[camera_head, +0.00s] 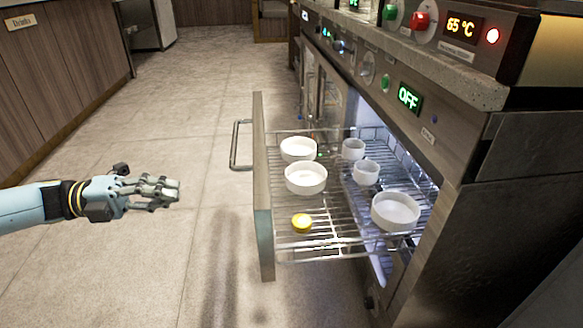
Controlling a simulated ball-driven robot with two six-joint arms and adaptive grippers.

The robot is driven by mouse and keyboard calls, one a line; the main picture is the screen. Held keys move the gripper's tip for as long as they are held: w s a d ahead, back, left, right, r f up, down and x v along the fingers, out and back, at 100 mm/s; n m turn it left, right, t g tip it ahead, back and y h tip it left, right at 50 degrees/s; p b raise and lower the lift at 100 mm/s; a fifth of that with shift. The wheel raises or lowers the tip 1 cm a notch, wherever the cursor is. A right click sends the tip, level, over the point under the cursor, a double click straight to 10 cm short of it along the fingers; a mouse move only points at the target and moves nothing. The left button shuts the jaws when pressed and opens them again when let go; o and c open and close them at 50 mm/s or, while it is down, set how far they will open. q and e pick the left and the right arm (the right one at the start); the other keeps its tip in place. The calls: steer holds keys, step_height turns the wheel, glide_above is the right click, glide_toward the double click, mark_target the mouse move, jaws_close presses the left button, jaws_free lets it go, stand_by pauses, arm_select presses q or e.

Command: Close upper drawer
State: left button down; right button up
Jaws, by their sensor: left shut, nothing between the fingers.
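The upper drawer (261,190) stands pulled well out of the dark counter unit, its wooden front panel facing left. A metal bar handle (236,145) is on the outer face of the panel. Its wire basket holds several white bowls and cups and a small yellow item (301,223). My left gripper (176,190) reaches in from the left, shut and empty, in the open space to the left of the drawer front. It is apart from the panel and the handle. My right gripper is not in view.
The counter unit (470,200) fills the right side, with a red knob (420,20) and lit displays on top. Wooden cabinets (60,75) line the left. The tiled floor (195,110) between them is clear.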

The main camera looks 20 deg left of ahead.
arm_select(q)
steer(key=b+x, duration=0.1)
steer(key=x, duration=1.1)
steer(key=shift+w+d+b, duration=0.25)
steer(key=shift+b, duration=0.15)
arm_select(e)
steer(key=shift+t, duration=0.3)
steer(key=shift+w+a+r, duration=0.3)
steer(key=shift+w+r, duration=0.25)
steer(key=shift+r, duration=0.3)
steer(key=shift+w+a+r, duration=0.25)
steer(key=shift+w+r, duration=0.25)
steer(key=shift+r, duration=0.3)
arm_select(q)
steer(key=shift+r, duration=0.1)
steer(key=shift+d, duration=0.1)
steer(key=b+x, duration=0.1)
steer(key=x, duration=3)
steer(key=shift+w+d+b, duration=0.2)
steer(key=shift+w+b, duration=0.1)
steer(key=shift+w, duration=0.05)
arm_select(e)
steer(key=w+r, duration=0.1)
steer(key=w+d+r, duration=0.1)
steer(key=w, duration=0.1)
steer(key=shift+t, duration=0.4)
arm_select(q)
steer(key=shift+r, duration=0.15)
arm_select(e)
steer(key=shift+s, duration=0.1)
